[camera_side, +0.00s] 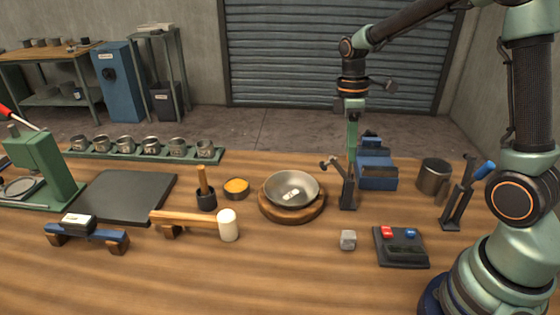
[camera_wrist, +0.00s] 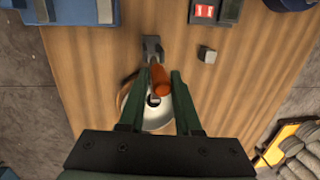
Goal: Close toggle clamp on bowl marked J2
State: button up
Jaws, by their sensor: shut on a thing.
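A shallow metal bowl (camera_side: 305,182) rests on a round wooden block (camera_side: 268,208). A pale tag lies in it; its lettering is too small to read. The bowl also shows beneath my fingers in the wrist view (camera_wrist: 158,122). A dark toggle clamp (camera_side: 347,192) stands at the bowl's right, its arm raised with the tip up near the bowl's rim, not pressing on it. My gripper (camera_side: 352,158) is upright above the clamp. In the wrist view the clamp's orange handle (camera_wrist: 160,78) lies between my green fingers (camera_wrist: 160,90), which are shut on it. The side view hides the handle.
A second clamp with a blue handle (camera_side: 469,190) stands right. A blue block-like device (camera_side: 376,175) and a metal cup (camera_side: 434,176) are behind. A control box (camera_side: 401,247) and small grey cube (camera_side: 348,240) lie in front.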

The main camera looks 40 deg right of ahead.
aim_at(331, 158)
jog(key=shift+o, duration=0.2)
jog(key=shift+s+a+f, duration=0.1)
jog(key=shift+a+f, duration=0.05)
jog(key=shift+a, duration=0.25)
jog(key=shift+o, duration=0.3)
jog(key=shift+w+a+f+g, duration=0.15)
jog(key=shift+w+a+g, duration=0.3)
jog(key=shift+w+g, duration=0.05)
jog(key=shift+o, duration=0.2)
jog(key=shift+w+a+f+g, duration=0.2)
jog(key=shift+w+a+g, duration=0.1)
jog(key=shift+w+a, duration=0.2)
jog(key=shift+o, duration=0.2)
jog(key=shift+w+a+f+g, duration=0.25)
jog(key=shift+w+a+g, duration=0.05)
jog(key=shift+w+a, duration=0.1)
jog(key=shift+m, duration=0.3)
